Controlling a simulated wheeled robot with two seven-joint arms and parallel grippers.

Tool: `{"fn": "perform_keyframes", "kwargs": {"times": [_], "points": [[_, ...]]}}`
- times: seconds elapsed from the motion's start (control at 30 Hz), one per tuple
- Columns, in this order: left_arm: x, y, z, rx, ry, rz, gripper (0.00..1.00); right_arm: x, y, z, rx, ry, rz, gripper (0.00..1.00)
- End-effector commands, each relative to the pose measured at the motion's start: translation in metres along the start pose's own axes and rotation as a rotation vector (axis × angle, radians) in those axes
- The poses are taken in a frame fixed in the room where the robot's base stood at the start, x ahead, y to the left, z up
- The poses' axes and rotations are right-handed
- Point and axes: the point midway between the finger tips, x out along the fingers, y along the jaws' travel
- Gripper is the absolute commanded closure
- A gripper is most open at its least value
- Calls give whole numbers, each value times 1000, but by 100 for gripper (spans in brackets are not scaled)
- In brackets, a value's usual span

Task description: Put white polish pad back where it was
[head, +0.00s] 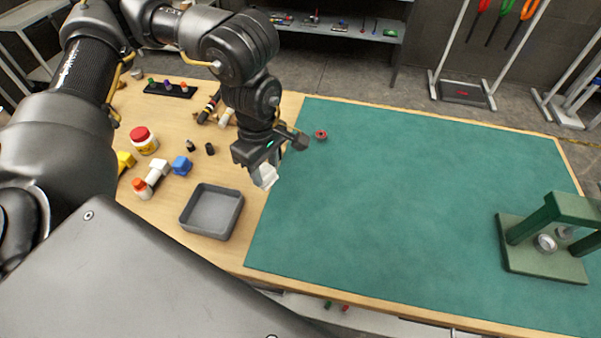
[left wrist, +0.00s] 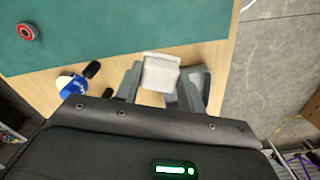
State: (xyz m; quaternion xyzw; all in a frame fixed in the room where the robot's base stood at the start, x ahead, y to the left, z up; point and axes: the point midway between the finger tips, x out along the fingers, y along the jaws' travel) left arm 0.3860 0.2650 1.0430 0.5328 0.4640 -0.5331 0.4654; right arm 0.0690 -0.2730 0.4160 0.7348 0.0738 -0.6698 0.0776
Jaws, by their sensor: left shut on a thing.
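My left gripper (head: 262,170) is shut on the white polish pad (head: 267,177), a small white block, and holds it over the wooden table between the grey tray and the green mat. In the left wrist view the white polish pad (left wrist: 160,72) sits between the two grey fingers, and part of it is hidden by them. My right gripper does not show in either view.
A grey open tray (head: 212,236) is just below left of the gripper. A red ring (head: 321,134) lies on the mostly clear green mat (head: 400,200); a green press (head: 545,235) stands right.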

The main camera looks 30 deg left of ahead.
Motion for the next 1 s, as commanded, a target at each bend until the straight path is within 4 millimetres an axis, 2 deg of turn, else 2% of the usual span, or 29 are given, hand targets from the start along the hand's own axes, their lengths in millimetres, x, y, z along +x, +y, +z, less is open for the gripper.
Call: {"fn": "perform_keyframes", "kwargs": {"times": [0.13, 0.37, 0.53, 0.7, 1.0], "points": [[9, 25, 0, -6, 0, -5, 82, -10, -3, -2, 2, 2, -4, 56], [34, 81, -1, -5, 0, -4, 82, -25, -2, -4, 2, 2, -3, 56], [68, 110, -2, -2, 0, -6, 82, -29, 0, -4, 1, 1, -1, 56], [88, 127, -3, 0, 0, -2, 82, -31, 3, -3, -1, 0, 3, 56], [98, 134, -3, 2, 0, -2, 82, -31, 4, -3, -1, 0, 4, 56]]}}
